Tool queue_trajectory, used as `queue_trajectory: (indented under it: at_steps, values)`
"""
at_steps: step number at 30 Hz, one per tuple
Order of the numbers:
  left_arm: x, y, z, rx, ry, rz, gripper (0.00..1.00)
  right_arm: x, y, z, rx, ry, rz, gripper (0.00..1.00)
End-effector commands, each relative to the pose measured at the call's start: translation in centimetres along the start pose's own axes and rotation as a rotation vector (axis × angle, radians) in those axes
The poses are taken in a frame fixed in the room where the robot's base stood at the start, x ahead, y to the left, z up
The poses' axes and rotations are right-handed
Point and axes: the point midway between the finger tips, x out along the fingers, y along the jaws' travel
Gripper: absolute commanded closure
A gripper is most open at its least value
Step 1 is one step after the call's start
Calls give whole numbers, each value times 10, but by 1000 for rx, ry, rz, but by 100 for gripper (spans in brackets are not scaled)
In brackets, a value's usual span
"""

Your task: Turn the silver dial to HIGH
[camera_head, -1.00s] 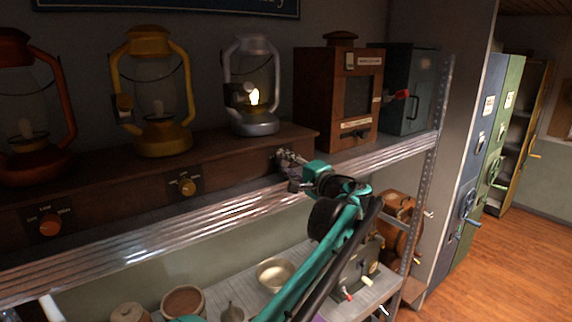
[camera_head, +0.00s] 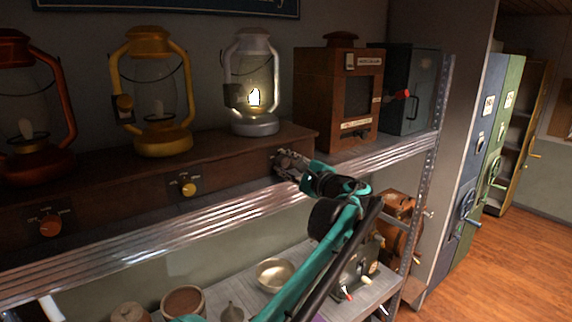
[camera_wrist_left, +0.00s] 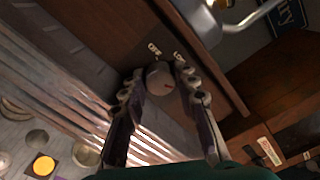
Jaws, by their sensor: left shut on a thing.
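The silver dial (camera_wrist_left: 160,78) sits on the front of the dark wooden box, with a small red mark on its face. Two small white labels show beside it; one seems to read OFF and the other LOW. My left gripper (camera_head: 279,160) is shut on the dial, one finger on each side, and hides it in the head view. In the left wrist view the gripper (camera_wrist_left: 158,84) has the dial between its fingertips. The silver lantern (camera_head: 253,125) stands above the dial on the box, with a bright flame. My right gripper is not in view.
An orange dial (camera_head: 50,226) and a yellow dial (camera_head: 189,189) sit farther left on the box, below the unlit red (camera_head: 35,165) and yellow (camera_head: 165,143) lanterns. A metal shelf edge (camera_head: 150,248) runs below. A wooden cabinet (camera_head: 312,100) stands right of the box.

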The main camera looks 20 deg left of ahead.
Motion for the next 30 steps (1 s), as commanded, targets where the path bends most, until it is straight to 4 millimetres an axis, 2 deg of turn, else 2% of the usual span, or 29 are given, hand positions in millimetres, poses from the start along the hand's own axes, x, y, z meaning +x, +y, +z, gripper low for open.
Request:
queue_trajectory:
  at_steps: [14,15,16,17,25,30]
  values:
    - [0,1,-1,13,2,3,100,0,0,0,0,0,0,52]
    - [0,1,-1,12,2,3,60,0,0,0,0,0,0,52]
    - [0,1,-1,12,2,3,52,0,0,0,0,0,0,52]
    - [0,1,-1,12,1,2,50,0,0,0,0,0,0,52]
    - [-1,1,-1,11,1,2,50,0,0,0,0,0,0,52]
    - [-16,1,-1,11,3,1,50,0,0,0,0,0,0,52]
